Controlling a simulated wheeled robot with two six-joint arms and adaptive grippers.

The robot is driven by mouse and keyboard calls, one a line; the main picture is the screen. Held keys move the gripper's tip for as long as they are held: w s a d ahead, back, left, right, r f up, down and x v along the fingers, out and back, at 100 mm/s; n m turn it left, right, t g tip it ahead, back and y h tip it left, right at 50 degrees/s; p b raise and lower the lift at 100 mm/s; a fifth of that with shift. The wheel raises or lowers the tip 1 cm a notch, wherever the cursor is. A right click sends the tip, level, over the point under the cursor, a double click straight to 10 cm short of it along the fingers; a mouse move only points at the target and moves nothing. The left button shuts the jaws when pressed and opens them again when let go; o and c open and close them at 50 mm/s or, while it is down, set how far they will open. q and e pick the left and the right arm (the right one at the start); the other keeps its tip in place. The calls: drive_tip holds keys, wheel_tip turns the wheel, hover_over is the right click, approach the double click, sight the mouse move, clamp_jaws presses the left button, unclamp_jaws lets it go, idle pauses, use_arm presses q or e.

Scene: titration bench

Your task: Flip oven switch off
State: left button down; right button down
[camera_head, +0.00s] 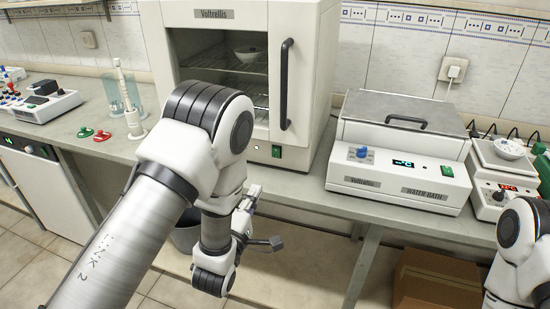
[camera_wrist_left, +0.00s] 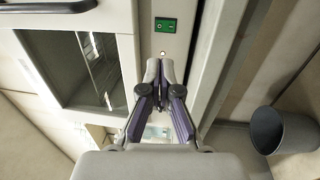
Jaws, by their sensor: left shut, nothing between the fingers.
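The white oven (camera_head: 308,140) stands on the bench, with its window and dark vertical door handle facing me. Its small green switch (camera_head: 276,151) sits low on the front, right of centre. In the left wrist view the switch (camera_wrist_left: 165,25) is on the pale panel, just beyond my left fingertips (camera_wrist_left: 161,64). The fingers are shut and empty, pointing toward the switch with a visible gap in the picture. In the head view my left gripper (camera_head: 253,191) is partly hidden by my arm, in front of and below the switch. My right gripper is out of view.
A water bath (camera_head: 400,172) stands right of the oven, beside a scale-like device with a bowl (camera_head: 508,148). A bucket (camera_head: 186,236) is below the bench; a cardboard box (camera_head: 438,278) lies at lower right. Glassware and red and green items (camera_head: 103,136) are left.

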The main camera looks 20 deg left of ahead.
sight(276, 150)
use_arm(q)
drive_tip(key=w, duration=0.4)
drive_tip(key=w+r+p, duration=0.1)
drive_tip(key=w, duration=0.3)
drive_tip(key=w+p, duration=0.1)
drive_tip(key=w, duration=0.4)
drive_tip(key=shift+d+r, duration=0.25)
drive_tip(key=shift+r, duration=0.1)
drive_tip(key=shift+w, duration=0.4)
drive_tip(key=shift+w, duration=0.25)
drive_tip(key=shift+r, duration=0.2)
drive_tip(key=shift+f, duration=0.1)
